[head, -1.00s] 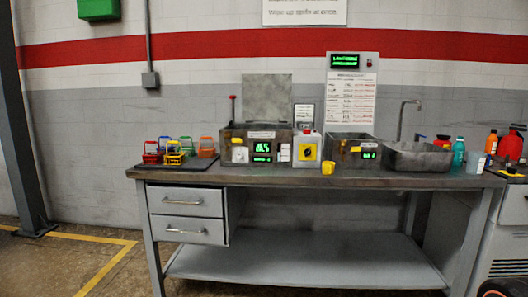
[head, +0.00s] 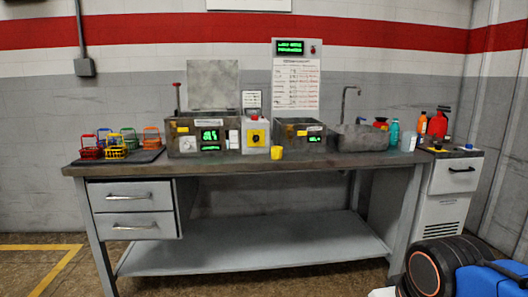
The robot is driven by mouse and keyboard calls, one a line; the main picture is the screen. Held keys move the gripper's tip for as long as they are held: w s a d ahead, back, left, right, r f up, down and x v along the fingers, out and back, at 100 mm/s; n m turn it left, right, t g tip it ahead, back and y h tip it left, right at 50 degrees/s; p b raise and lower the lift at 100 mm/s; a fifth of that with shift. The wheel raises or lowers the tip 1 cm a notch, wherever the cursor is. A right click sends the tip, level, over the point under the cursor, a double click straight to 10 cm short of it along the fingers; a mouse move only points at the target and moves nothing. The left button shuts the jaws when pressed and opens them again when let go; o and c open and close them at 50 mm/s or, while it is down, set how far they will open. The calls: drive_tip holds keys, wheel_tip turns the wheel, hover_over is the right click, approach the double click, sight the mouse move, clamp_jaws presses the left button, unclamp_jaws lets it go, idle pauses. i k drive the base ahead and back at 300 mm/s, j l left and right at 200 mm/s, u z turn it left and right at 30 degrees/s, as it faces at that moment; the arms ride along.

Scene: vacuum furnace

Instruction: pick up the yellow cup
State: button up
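A small yellow cup (head: 277,153) stands near the front edge of the grey workbench (head: 230,165), about the middle of its length. It is just right of a white box with a yellow front panel (head: 256,135) and in front of a dark metal box with a green display (head: 299,134). Nothing covers the cup. My gripper is not in view.
A dark tray with several coloured wire baskets (head: 115,152) is at the bench's left end. A metal sink (head: 358,138) and bottles (head: 395,131) are at the right. A black tyre (head: 440,268) and blue case (head: 488,281) stand on the floor at lower right.

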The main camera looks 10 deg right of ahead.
sight(276, 151)
drive_tip(key=i+j+z, duration=0.1)
drive_tip(key=j, duration=0.3)
drive_tip(key=i+j, duration=0.15)
drive_tip(key=j, duration=0.25)
drive_tip(key=i+j+z, duration=0.15)
drive_tip(key=j, duration=0.25)
drive_tip(key=i+j, duration=0.1)
drive_tip(key=j, duration=0.3)
drive_tip(key=z, duration=0.05)
